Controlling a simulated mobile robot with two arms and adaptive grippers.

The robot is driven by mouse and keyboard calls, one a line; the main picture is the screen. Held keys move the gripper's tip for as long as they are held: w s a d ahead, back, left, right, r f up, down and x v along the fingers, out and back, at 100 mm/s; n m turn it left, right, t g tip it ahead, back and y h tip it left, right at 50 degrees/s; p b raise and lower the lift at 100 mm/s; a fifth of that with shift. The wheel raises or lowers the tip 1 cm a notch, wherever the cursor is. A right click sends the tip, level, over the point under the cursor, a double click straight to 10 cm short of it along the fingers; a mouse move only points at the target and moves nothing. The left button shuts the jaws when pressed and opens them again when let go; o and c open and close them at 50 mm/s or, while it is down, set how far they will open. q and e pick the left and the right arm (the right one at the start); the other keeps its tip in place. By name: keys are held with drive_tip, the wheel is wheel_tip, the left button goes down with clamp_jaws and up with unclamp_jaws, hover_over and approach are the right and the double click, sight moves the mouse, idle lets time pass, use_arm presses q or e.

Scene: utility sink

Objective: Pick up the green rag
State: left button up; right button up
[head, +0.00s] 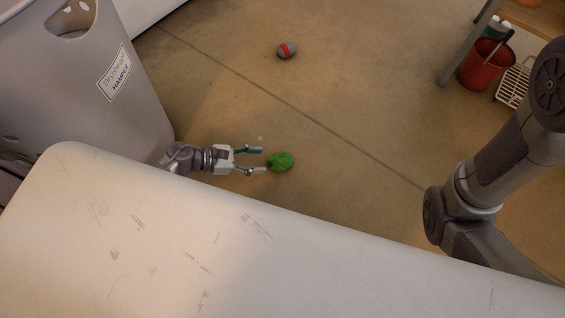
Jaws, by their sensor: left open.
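The green rag (284,161) lies crumpled on the brown concrete floor, near the middle of the head view. My left gripper (265,160) comes in from the left, low over the floor, with its two fingers open and pointing right at the rag. The fingertips are at the rag's left edge; I cannot tell whether they touch it. Nothing shows between the fingers. My right arm stands at the right side of the view, and its gripper is out of the picture.
A grey hamper (95,125) stands at the left, close to my left arm. A white scratched surface (130,235) fills the foreground. A grey and red ball-like object (287,50) lies farther back. A red bucket (484,66) and a white rack (513,85) stand back right. Floor right of the rag is clear.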

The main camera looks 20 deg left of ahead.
sight(283, 159)
use_arm(q)
drive_tip(key=b+x, duration=0.1)
drive_tip(key=x, duration=0.2)
drive_tip(key=shift+w+d+f, duration=0.15)
drive_tip(key=shift+d, duration=0.1)
drive_tip(key=b+x, duration=0.3)
drive_tip(key=x, duration=0.2)
drive_tip(key=shift+w+d, duration=0.15)
drive_tip(key=shift+d, duration=0.05)
drive_tip(key=shift+c, duration=0.3)
clamp_jaws()
